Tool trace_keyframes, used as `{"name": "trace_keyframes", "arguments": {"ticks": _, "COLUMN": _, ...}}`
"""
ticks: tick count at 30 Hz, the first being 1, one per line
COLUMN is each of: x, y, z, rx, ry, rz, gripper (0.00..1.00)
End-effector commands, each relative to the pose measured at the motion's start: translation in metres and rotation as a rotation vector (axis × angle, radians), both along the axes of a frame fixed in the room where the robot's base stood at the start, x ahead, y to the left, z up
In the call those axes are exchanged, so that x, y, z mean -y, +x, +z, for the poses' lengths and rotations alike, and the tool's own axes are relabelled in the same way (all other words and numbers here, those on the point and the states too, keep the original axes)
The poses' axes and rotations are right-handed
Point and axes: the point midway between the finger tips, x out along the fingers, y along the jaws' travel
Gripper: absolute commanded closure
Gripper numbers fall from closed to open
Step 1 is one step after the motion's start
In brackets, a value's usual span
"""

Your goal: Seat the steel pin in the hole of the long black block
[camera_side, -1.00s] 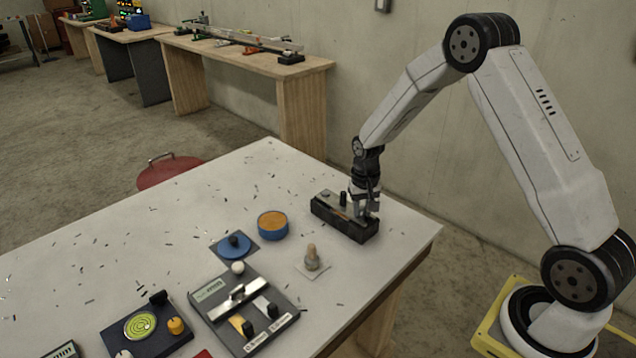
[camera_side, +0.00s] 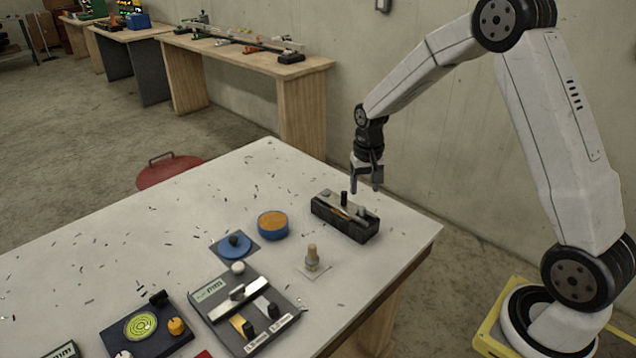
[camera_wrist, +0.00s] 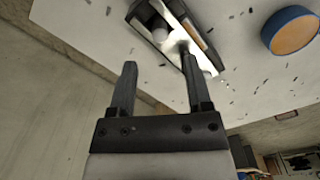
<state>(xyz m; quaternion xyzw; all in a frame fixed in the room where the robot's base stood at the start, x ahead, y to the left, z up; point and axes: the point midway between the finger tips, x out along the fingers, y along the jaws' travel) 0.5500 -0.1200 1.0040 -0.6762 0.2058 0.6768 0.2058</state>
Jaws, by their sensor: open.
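The long black block (camera_side: 343,224) lies near the table's right corner, with a metal top. It also shows at the top of the wrist view (camera_wrist: 143,20). A short grey cylinder, apparently the steel pin (camera_side: 361,212), stands upright at the block's right part; its round end shows in the wrist view (camera_wrist: 158,35). How deep it sits I cannot tell.
A blue round dish with an orange top (camera_side: 272,225) stands left of the block. A small copper-topped peg (camera_side: 312,257) stands in front. A blue disc with a black knob (camera_side: 234,246) and a dark gauge board (camera_side: 243,310) are further left. Small shavings are scattered on the table.

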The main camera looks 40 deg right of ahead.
Motion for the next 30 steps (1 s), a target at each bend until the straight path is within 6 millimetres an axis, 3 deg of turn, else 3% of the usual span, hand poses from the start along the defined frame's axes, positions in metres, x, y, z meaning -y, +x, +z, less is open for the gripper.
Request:
{"name": "trace_keyframes", "arguments": {"ticks": 6, "x": 0.0, "y": 0.001, "z": 0.033, "rx": 0.003, "ry": -0.001, "rz": 0.0, "gripper": 0.36}}
{"name": "trace_keyframes", "arguments": {"ticks": 12, "x": 0.0, "y": 0.0, "z": 0.048, "rx": 0.002, "ry": 0.0, "rz": 0.0, "gripper": 0.36}}
{"name": "trace_keyframes", "arguments": {"ticks": 30, "x": 0.0, "y": 0.0, "z": 0.05, "rx": 0.001, "ry": -0.001, "rz": 0.001, "gripper": 0.36}}
